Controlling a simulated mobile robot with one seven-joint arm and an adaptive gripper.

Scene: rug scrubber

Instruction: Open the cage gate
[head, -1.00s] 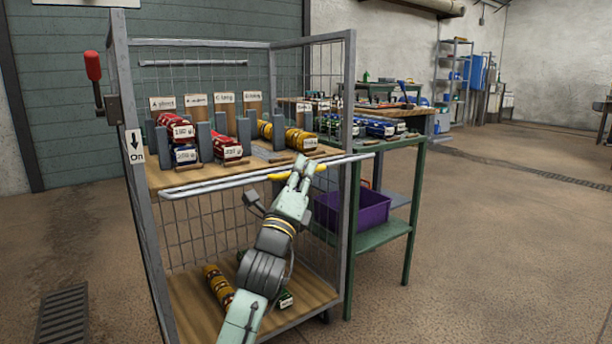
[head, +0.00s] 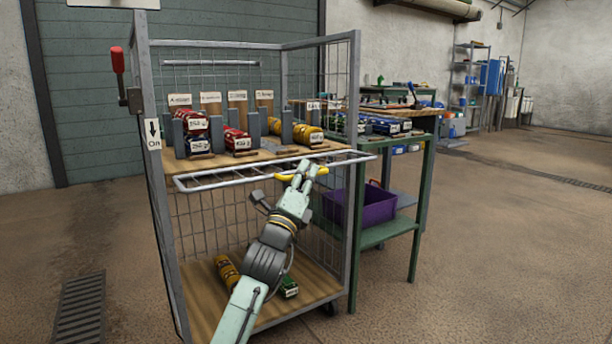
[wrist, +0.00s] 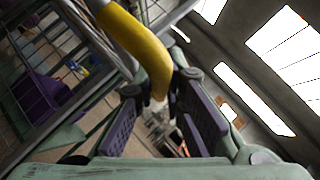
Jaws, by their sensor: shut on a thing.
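My gripper (head: 301,171) is shut on the yellow handle. In the wrist view the yellow handle (wrist: 142,48) runs down between the two fingers of my gripper (wrist: 155,115); the exact contact is partly hidden.
A red-handled lever (head: 118,62) with an arrow sign (head: 153,134) is on the left post. A green table (head: 425,190) with a purple bin (head: 375,207) stands close at right. Floor at far right is clear.

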